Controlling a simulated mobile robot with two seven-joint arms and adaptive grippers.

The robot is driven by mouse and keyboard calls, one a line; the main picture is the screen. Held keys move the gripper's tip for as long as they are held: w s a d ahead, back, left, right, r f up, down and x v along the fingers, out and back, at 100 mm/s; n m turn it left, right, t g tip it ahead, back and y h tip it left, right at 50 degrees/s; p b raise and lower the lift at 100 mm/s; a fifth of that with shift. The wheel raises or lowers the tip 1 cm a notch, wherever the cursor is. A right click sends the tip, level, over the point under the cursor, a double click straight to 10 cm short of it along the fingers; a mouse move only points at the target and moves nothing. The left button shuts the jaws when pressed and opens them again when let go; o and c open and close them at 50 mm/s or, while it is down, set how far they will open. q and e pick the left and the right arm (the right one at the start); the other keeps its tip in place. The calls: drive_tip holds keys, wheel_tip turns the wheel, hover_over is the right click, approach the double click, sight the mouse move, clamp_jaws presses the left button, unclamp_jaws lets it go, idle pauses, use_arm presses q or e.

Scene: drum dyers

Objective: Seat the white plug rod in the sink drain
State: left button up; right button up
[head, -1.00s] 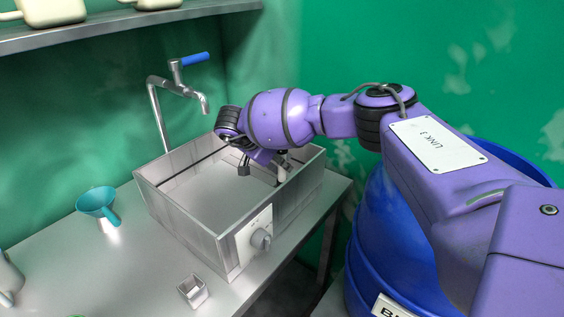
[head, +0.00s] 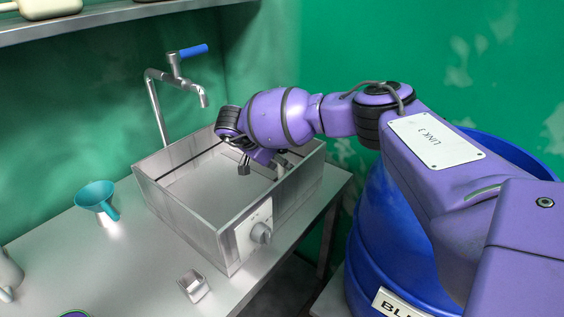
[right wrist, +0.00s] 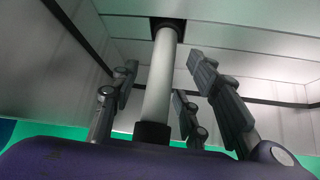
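The white plug rod (right wrist: 159,80) shows in the right wrist view. Its far end meets a dark square drain opening (right wrist: 168,22) in the sink floor, and a black piece (right wrist: 153,131) is at its near end. My right gripper (right wrist: 165,75) has its fingers spread on both sides of the rod, with gaps between, so it is open around it. In the head view my right gripper (head: 262,170) hangs inside the right part of the sink (head: 197,222). The rod is mostly hidden there. My left gripper is not in view.
A tap (head: 178,85) with a blue lever stands behind the sink. A teal funnel (head: 96,198) and a small open square container (head: 194,285) are on the metal table (head: 110,265). A blue barrel (head: 365,235) stands at right. A shelf (head: 130,20) runs above.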

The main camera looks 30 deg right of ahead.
drive_tip(key=shift+a+r, duration=0.15)
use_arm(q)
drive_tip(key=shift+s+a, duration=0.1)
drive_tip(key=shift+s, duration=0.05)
use_arm(e)
drive_tip(key=v, duration=1.1)
drive_tip(key=shift+a+r, duration=0.2)
drive_tip(key=shift+s, duration=0.1)
